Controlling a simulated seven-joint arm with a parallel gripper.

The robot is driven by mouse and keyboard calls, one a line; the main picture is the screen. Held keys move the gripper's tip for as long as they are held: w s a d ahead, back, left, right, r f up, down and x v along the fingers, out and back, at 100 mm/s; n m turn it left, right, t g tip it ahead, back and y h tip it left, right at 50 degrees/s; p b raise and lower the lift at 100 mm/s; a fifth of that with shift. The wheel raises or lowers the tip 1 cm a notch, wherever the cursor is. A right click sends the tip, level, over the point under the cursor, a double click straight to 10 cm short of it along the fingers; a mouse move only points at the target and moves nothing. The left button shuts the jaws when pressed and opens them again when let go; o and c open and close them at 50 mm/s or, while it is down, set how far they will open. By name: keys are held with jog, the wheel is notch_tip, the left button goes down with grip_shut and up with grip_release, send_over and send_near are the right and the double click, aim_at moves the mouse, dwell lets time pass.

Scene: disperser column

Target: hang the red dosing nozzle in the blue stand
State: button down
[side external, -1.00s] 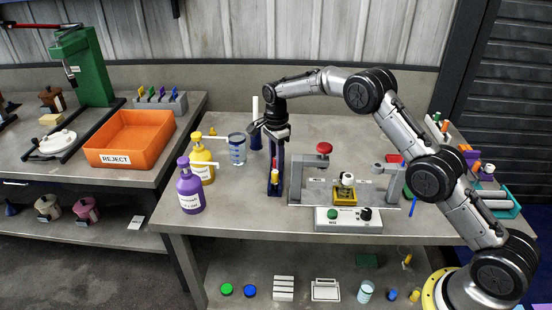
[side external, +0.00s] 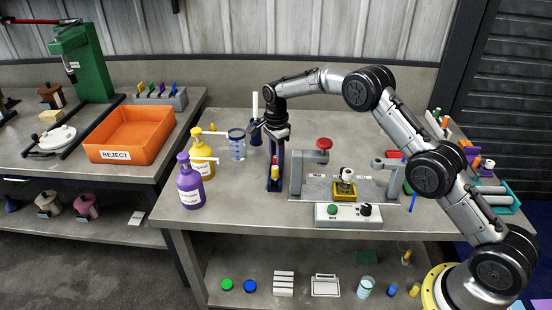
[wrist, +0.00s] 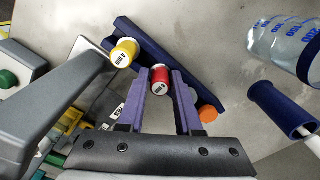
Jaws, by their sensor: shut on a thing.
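The blue stand (side external: 274,185) is a dark blue upright rack on the table. It shows as a slanted bar in the wrist view (wrist: 150,42). The red dosing nozzle (wrist: 160,80) has a pale labelled end. My gripper (wrist: 163,75) is shut on it with purple fingers on both sides. The nozzle is at the middle of the bar, between a yellow nozzle (wrist: 124,52) and an orange nozzle (wrist: 208,113). Whether it touches the stand or rests in a slot is hidden. In the side view my gripper (side external: 276,142) is at the stand's top.
A clear beaker (side external: 237,146) stands left of the stand. A blue holder with a white rod (side external: 256,130) is close behind. Purple (side external: 190,188) and yellow (side external: 203,165) pump bottles stand farther left. A grey fixture (side external: 297,178) with a red knob is close on the right.

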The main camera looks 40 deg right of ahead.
grip_release()
dwell(0.5)
jog(key=shift+r, duration=3.5)
